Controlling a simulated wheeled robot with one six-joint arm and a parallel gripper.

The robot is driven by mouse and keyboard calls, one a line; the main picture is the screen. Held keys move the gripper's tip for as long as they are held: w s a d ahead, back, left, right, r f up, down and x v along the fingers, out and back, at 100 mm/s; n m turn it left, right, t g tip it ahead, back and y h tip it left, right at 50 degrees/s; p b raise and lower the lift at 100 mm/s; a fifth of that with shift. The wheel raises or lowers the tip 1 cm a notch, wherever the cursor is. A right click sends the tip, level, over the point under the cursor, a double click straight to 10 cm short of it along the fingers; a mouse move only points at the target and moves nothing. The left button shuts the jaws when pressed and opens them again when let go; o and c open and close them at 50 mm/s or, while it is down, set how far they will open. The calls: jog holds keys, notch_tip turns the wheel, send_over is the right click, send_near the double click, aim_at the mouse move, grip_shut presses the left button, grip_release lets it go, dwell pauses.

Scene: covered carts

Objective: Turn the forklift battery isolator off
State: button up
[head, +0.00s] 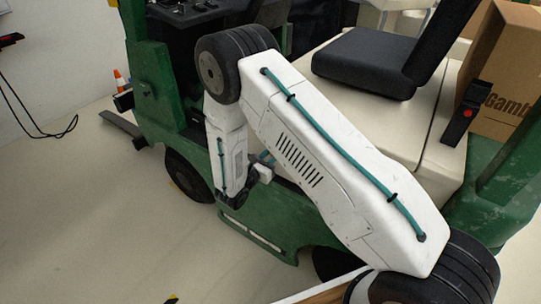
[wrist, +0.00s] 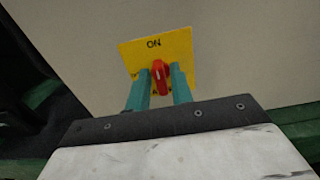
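The isolator is a red knob (wrist: 160,77) on a yellow plate (wrist: 184,50) in the wrist view. The plate is marked ON at its top, and the knob stands roughly upright, towards that word. Lettering lower on the plate is mostly hidden. My gripper (wrist: 161,82) has one teal finger on each side of the knob, very close to it. I cannot tell whether the fingers press on it. In the head view my gripper (head: 266,158) is at the green forklift's (head: 262,220) side, largely hidden behind my arm, and the isolator is not visible.
The forklift has a black seat (head: 365,62) on a cream cover (head: 425,125). A cardboard box (head: 503,70) stands at the back right. An orange cone (head: 120,80) and a hanging black cable (head: 40,125) are at left. The floor at lower left is mostly clear.

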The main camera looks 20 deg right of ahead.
grip_shut()
jog(key=shift+n, duration=0.3)
jog(key=n, duration=1.7)
jog(key=shift+w+a+f, duration=0.15)
jog(key=shift+a+f, duration=0.05)
jog(key=shift+f, duration=0.05)
jog(key=shift+n, duration=0.3)
